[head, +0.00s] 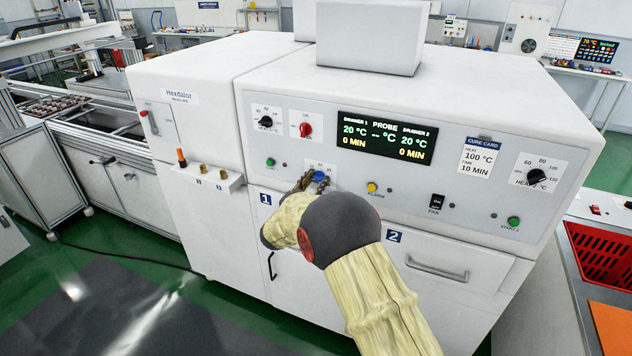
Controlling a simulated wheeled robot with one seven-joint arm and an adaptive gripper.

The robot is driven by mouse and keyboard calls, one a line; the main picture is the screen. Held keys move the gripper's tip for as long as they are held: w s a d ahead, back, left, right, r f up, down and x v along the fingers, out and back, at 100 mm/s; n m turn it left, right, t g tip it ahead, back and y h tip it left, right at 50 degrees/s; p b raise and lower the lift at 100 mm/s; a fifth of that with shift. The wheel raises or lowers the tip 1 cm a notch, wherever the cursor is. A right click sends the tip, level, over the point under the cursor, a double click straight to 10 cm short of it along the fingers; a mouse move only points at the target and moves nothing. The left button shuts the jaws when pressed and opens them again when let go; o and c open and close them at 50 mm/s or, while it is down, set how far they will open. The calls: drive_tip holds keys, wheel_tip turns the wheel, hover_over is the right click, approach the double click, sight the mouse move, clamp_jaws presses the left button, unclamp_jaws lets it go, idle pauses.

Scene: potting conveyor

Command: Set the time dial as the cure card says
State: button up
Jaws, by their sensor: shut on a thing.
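The blue time dial (319,176) sits low in the middle of the white oven's front panel. My gripper (315,183) is shut on it, with dark fingers at its sides. Part of the dial's scale is hidden by my gripper, and I cannot tell its setting. The cure card (482,157) on the right of the panel reads heat 100 °C and time 10 min. The display (387,141) shows 20 °C and 0 min for both drawers, with dashes for the probe.
Near the dial are a red knob (305,130), the black heat 1 knob (266,122), a yellow alarm button (371,187) and a fan switch (437,201). The heat 2 knob (537,176) is at far right. Drawer 2's handle (437,268) sticks out below.

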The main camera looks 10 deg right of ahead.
drive_tip(key=m+b, duration=0.3)
drive_tip(key=m, duration=0.1)
drive_tip(key=shift+f+m, duration=0.15)
drive_tip(key=shift+m, duration=0.15)
drive_tip(key=m+b, duration=0.3)
drive_tip(key=m, duration=0.1)
idle(0.5)
drive_tip(key=o, duration=1.2)
drive_tip(key=shift+c, duration=0.2)
drive_tip(key=shift+s, duration=0.15)
